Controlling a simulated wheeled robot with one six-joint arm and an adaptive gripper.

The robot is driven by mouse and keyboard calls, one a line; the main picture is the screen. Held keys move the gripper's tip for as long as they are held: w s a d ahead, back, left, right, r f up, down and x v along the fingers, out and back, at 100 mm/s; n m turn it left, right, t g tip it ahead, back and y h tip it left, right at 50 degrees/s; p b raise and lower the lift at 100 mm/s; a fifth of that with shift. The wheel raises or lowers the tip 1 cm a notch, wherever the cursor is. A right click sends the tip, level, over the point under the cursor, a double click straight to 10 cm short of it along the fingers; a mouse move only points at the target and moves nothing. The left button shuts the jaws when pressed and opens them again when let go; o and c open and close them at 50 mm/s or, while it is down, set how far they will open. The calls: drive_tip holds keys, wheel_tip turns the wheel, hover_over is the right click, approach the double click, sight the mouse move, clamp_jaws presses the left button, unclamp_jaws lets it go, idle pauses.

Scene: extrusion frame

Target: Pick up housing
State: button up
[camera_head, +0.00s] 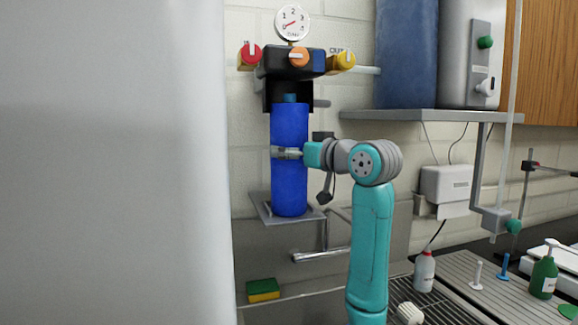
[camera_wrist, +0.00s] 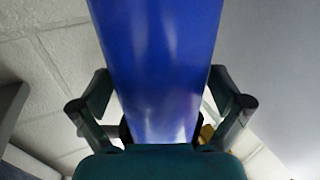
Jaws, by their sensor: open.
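The housing (camera_head: 289,185) is a tall blue cylinder standing upright on a small grey wall shelf (camera_head: 262,211), under a black filter head (camera_head: 287,62). Its top reaches up into the black bracket below the head; I cannot tell whether it is joined there. My gripper (camera_head: 287,153) is at the housing's mid-height, with its fingers on either side of it. In the wrist view the housing (camera_wrist: 158,70) fills the middle between the two open fingers (camera_wrist: 160,105). Whether the fingers touch it cannot be made out.
A gauge (camera_head: 292,22) and red, orange and yellow knobs sit above the housing. A tap (camera_head: 318,256) and a sponge (camera_head: 263,290) are below. A large pale surface blocks the left.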

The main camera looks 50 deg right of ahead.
drive_tip(key=shift+w+d, duration=0.2)
drive_tip(key=shift+w, duration=0.45)
drive_tip(key=c, duration=1.3)
drive_tip(key=shift+r, duration=0.15)
